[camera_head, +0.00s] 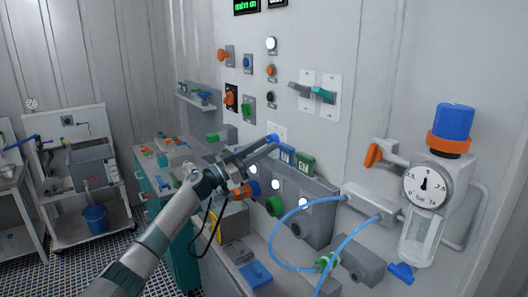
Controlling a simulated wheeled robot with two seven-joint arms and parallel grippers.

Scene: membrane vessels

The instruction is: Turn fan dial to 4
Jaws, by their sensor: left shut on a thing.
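My left arm comes in from the bottom left, and its gripper (272,145) reaches to the wall panel. The gripper is shut on a small blue dial (271,137) in front of a white plate (281,129) on the wall. The fingers hide most of the dial, so its pointer and numbers cannot be read. I take this to be the fan dial; no label on it is legible. My right gripper is not in view.
A blue tag (287,154) and a green tag (306,163) sit just right of the fingertips, above a grey box (318,215) with coloured knobs. Two lever switches (323,94) are up right. A gauge vessel (424,187) and blue hoses (283,233) stand at the right.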

